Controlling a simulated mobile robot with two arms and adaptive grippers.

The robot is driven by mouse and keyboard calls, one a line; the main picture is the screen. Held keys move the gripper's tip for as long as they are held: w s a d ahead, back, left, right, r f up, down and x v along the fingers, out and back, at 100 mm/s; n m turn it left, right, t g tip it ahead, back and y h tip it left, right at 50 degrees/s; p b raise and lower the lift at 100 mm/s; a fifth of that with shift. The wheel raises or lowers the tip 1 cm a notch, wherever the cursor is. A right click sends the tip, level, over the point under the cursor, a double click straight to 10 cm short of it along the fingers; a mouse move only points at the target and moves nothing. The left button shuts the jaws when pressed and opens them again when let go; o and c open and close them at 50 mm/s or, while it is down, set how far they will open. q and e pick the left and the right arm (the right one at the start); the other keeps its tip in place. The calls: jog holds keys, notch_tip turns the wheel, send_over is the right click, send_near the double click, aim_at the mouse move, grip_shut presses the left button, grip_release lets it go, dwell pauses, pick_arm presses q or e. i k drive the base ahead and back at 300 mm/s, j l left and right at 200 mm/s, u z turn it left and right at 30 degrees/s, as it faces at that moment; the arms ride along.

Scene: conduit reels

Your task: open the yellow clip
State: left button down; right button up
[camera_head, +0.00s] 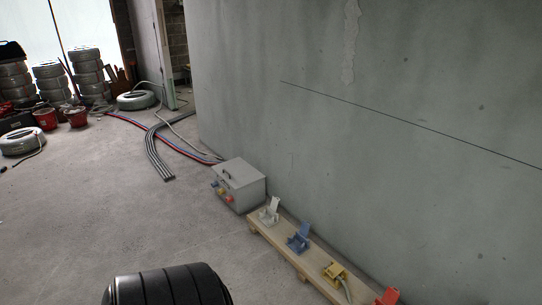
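The yellow clip (334,271) sits on a low wooden plank at the lower right, by the foot of the wall. It looks low and folded, without the raised lid that the other clips show. A short grey conduit piece (346,289) runs out from it towards the front edge of the view. The small size hides how its latch sits. Neither of my grippers is in view.
The wooden plank (262,231) also bears a white clip (269,211), a blue clip (299,240) and a red clip (388,297), all with raised lids. A grey box (240,184) stands beyond. Conduits (157,155) lie farther back.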

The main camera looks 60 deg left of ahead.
aim_at(335, 269)
jog(key=u, duration=1.4)
jog(key=i+j+z, duration=0.1)
jog(key=i, duration=0.25)
jog(key=i+j+z, duration=0.1)
jog(key=i, duration=0.25)
